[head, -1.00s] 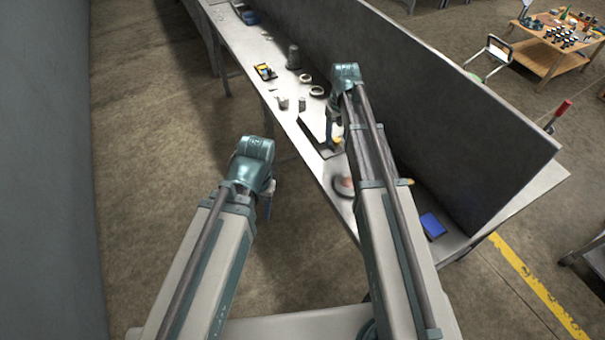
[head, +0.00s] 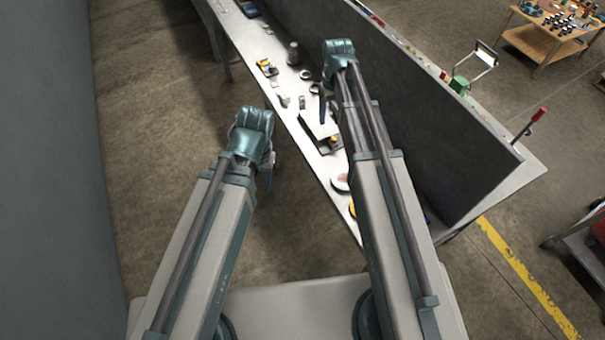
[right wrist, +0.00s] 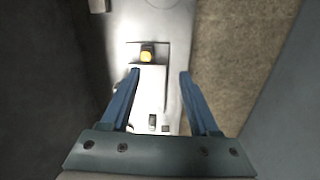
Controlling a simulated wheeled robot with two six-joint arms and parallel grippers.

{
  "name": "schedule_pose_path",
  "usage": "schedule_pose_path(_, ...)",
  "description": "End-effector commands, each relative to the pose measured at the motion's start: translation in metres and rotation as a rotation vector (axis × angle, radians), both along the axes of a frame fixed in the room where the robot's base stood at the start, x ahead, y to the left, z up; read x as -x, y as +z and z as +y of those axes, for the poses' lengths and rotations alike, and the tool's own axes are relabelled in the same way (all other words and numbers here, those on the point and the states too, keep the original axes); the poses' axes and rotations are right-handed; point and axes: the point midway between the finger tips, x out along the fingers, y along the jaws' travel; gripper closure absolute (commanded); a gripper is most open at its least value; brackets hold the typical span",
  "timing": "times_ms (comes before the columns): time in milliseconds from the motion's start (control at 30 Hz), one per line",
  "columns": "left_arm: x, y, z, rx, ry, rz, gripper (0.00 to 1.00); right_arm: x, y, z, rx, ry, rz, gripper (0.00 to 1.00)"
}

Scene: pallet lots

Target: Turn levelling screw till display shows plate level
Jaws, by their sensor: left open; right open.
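A white plate (head: 315,125) lies on the long bench, with a dark part at its near end that carries a yellow knob (head: 334,141). In the right wrist view the yellow knob (right wrist: 147,53) sits on the dark part beyond the white plate (right wrist: 150,88). My right gripper (head: 323,108) is above the plate, open and empty. Its blue fingers (right wrist: 155,85) frame the plate from above, apart from the knob. My left gripper (head: 268,172) hangs left of the bench over the floor, open and empty. No display reading is legible.
A tall grey partition (head: 400,110) runs along the bench close to my right arm. On the bench (head: 235,30) are a dark cylinder (head: 293,53), rings and small parts. A round pale disc (head: 340,183) lies nearer me. Open floor is left of the bench.

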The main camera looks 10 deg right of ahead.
Motion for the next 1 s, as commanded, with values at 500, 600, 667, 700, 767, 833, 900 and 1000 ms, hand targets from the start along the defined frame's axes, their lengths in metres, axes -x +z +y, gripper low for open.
schedule_pose_path(500,0.0,-0.002,0.0,0.0,0.0,0.0,0.5,0.083,-0.002,0.059,0.035,0.025,0.014,0.38)
schedule_pose_path(600,0.0,-0.003,0.0,0.0,0.0,0.0,0.5,0.099,-0.002,0.068,0.042,0.029,0.017,0.38)
schedule_pose_path(667,0.0,-0.003,0.0,0.0,0.0,0.0,0.5,0.109,-0.002,0.073,0.046,0.032,0.018,0.38)
schedule_pose_path(700,0.0,-0.003,0.0,0.0,0.0,0.0,0.5,0.116,-0.002,0.077,0.05,0.034,0.019,0.38)
schedule_pose_path(767,0.0,-0.003,0.0,0.0,0.0,0.0,0.5,0.126,-0.002,0.081,0.055,0.035,0.019,0.38)
schedule_pose_path(833,0.0,-0.003,0.0,0.0,0.0,0.0,0.5,0.138,-0.003,0.087,0.061,0.04,0.021,0.38)
schedule_pose_path(900,0.0,-0.004,0.0,0.0,0.0,0.0,0.5,0.15,-0.003,0.092,0.066,0.042,0.02,0.38)
schedule_pose_path(1000,0.0,-0.004,0.0,0.0,0.0,0.0,0.5,0.167,-0.003,0.098,0.073,0.047,0.021,0.38)
